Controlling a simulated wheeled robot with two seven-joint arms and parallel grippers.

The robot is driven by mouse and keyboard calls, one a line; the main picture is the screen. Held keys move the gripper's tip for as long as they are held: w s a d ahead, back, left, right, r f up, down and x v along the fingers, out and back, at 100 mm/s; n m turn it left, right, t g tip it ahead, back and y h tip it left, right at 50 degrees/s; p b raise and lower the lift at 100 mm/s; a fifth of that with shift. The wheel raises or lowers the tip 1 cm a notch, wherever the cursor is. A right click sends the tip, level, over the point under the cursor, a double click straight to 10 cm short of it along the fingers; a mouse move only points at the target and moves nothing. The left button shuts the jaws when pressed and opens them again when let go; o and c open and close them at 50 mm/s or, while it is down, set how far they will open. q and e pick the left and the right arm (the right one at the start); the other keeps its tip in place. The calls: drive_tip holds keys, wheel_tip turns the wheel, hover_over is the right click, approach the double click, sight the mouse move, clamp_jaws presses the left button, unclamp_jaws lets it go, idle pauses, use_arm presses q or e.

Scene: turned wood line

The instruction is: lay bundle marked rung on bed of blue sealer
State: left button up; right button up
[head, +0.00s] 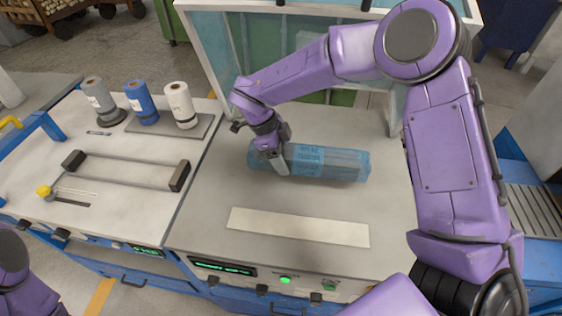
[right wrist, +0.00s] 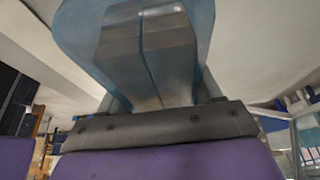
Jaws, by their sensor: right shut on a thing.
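A long bundle (head: 330,163) in blue see-through film lies level across the grey bed (head: 215,180) of the sealer in the head view. Its printed label is too small to read surely. I cannot tell whether it rests on the bed or hangs just above it. My right gripper (head: 277,161) reaches down from above and is shut on the bundle left of its middle. In the right wrist view the gripper's fingers (right wrist: 150,55) are close together, with the blue film (right wrist: 75,25) around them. My left gripper is out of view.
A clear-paned hood (head: 240,50) stands open behind the bed. A pale strip (head: 298,227) lies along the bed's front. The left bench holds a grey roll (head: 99,95), a blue roll (head: 140,98), a white roll (head: 180,101) and a bar with dark end blocks (head: 125,170).

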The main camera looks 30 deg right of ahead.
drive_tip(key=f, duration=0.3)
drive_tip(key=shift+w+a+f, duration=0.25)
drive_tip(key=shift+w, duration=0.05)
drive_tip(key=shift+f, duration=0.2)
drive_tip(key=shift+f, duration=0.1)
drive_tip(key=o, duration=1.4)
drive_tip(key=b+v, duration=0.1)
drive_tip(key=v, duration=1)
drive_tip(key=shift+r+b, duration=0.25)
drive_tip(key=shift+b, duration=0.05)
drive_tip(key=shift+w+a+r, duration=0.1)
drive_tip(key=shift+a+r, duration=0.05)
drive_tip(key=shift+r, duration=0.25)
drive_tip(key=shift+r, duration=0.1)
